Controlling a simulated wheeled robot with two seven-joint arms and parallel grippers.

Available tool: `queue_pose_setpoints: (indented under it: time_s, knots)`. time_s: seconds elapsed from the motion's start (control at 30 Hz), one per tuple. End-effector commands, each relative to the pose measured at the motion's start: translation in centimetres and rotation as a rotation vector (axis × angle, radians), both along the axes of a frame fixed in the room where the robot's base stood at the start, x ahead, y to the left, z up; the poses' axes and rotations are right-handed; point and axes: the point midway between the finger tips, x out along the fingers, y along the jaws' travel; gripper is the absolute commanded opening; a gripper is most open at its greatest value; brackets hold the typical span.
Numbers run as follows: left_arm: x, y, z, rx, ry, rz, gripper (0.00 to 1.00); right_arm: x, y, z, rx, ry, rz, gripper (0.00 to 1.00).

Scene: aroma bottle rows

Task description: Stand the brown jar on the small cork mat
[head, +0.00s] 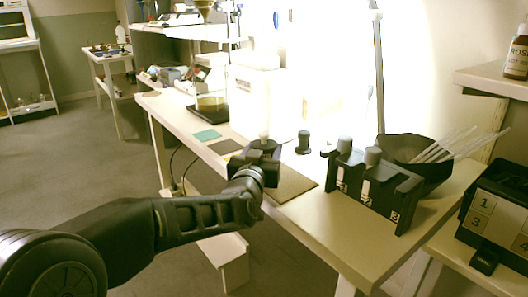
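A squat amber-brown jar (211,103) stands on a black flat base toward the far part of the bench; it is the likeliest brown jar. A small tan disc (151,94), cork-like, lies bare near the bench's far left edge. My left gripper (264,147) is over the bench, nearer than the jar and apart from it. The finger gap is hidden. My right gripper is out of view.
A black numbered rack (370,189) and a dark bowl (420,158) with pale sticks stand at right. A white container (254,100) stands further back.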

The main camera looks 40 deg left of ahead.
Motion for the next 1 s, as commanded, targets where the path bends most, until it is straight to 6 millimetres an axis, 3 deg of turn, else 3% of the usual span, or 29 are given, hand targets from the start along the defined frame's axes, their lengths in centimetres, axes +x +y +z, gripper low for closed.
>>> queue_pose_setpoints:
  time_s: [0.27, 0.63, 0.77, 1.0]
  knots:
    - [0.0, 0.0, 0.0, 0.0, 0.001, 0.0, 0.75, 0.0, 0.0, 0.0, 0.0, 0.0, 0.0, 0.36]
    - [-0.1, 0.0, 0.4, 0.0, 0.0, 0.0, 0.75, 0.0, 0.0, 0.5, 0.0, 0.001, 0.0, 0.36]
    - [-1.4, -0.6, 0.4, 0.002, 0.001, 0.0, 0.75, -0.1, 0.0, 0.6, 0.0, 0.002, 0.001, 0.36]
    - [-5.8, -2.5, 0.5, 0.001, -0.001, 0.0, 0.75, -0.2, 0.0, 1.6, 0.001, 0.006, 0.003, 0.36]
